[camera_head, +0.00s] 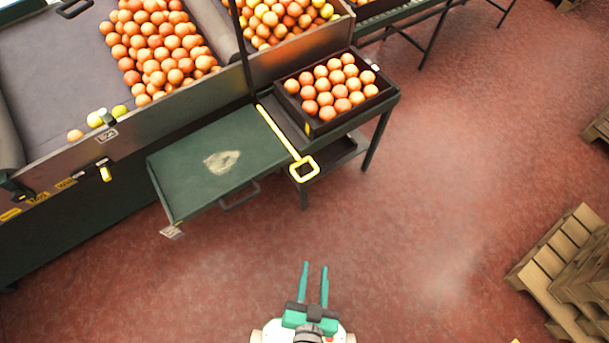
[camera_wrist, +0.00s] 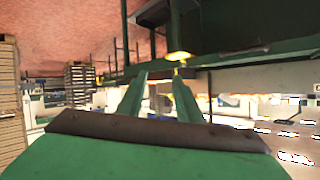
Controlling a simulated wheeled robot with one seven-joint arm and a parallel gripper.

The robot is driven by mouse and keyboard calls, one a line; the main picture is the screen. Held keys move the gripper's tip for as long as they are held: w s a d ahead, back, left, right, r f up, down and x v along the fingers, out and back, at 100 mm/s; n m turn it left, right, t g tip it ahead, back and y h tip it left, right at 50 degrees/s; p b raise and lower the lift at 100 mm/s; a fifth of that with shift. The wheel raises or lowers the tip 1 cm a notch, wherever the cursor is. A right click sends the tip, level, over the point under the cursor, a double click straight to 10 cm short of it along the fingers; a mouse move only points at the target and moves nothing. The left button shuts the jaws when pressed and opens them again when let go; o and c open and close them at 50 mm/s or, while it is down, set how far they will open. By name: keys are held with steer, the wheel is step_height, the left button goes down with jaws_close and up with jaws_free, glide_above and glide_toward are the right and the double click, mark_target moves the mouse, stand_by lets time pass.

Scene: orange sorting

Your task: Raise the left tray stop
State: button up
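A yellow bar with a square loop at its near end (camera_head: 303,168) lies along the right side of the green tray (camera_head: 190,150); I take it for the tray stop. The bar looks lowered, lying nearly flat. A yellow piece, likely its loop, shows beyond my fingertips in the wrist view (camera_wrist: 180,56). The tray is empty except for a pale patch. My gripper (camera_head: 315,265) is open and empty, its two green fingers apart, over the floor in front of the stand and well short of the yellow loop. The fingers also show in the wrist view (camera_wrist: 160,78).
A dark crate of oranges (camera_head: 285,98) sits on the stand right of the yellow bar. A sorting table (camera_head: 50,60) with oranges stands behind and left. A small yellow lever (camera_head: 105,173) is on its front. Wooden pallets (camera_head: 545,260) stand at right. Red floor around my gripper is clear.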

steer(key=w+f+m+g+y, duration=0.15)
steer(key=w+f+m, duration=0.35)
steer(key=f, duration=0.7)
steer(key=m+y, duration=0.2)
steer(key=y, duration=0.7)
glide_toward(309, 175)
steer(key=shift+t, duration=0.45)
steer(key=x, duration=0.5)
steer(key=f+x, duration=0.1)
steer(key=x, duration=0.4)
steer(key=shift+s+a+f, duration=0.1)
steer(key=shift+a+f, duration=0.05)
steer(key=shift+f, duration=0.1)
steer(key=shift+c, duration=0.5)
jaws_close()
